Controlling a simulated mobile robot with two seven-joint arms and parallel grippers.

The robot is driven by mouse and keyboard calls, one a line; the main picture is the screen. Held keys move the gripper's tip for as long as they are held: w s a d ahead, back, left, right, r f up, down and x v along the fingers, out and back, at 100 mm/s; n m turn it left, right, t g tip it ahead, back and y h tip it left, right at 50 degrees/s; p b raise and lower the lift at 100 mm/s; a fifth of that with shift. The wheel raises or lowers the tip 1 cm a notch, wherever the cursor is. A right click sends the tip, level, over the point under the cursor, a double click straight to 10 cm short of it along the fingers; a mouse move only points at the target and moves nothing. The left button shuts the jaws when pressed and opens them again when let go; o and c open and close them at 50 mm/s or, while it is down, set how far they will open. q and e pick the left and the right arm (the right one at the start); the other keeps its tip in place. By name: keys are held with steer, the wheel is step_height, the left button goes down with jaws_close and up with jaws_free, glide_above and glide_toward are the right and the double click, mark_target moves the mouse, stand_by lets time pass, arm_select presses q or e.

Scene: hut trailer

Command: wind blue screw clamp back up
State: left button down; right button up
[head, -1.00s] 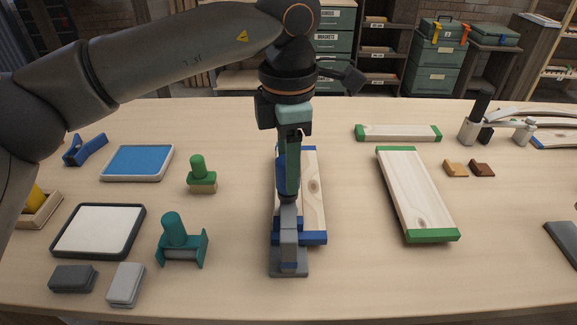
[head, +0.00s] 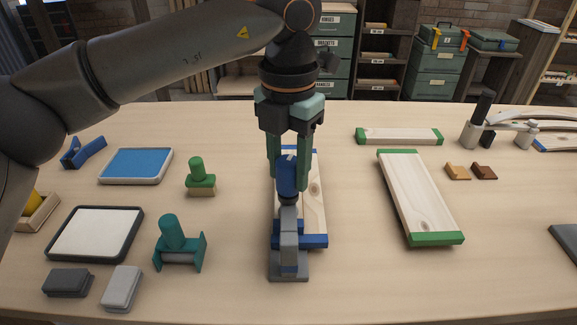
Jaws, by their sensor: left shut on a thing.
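The blue screw clamp stands at the middle of the bench, with its blue handle (head: 287,178) upright above a grey body (head: 289,235) and a grey foot plate. A pale wooden board with blue ends (head: 314,196) lies beside and partly behind the clamp. My left gripper (head: 288,180) points straight down from above. Its two green fingers stand on the left and right of the handle and are shut on it. The screw below the handle is mostly hidden, so its height is hard to tell. My right gripper is out of view.
A green-ended board (head: 417,194) lies to the right, with a second one (head: 399,136) behind it. On the left are a teal tool (head: 178,243), a green-handled stamp (head: 200,178), a white pad (head: 96,233) and a blue pad (head: 136,165).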

mark_target(289, 160)
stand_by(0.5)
arm_select(q)
steer(key=shift+c, duration=1.9)
jaws_free()
step_height(289, 160, up, 12)
steer(key=p, duration=0.2)
steer(key=shift+r, duration=0.25)
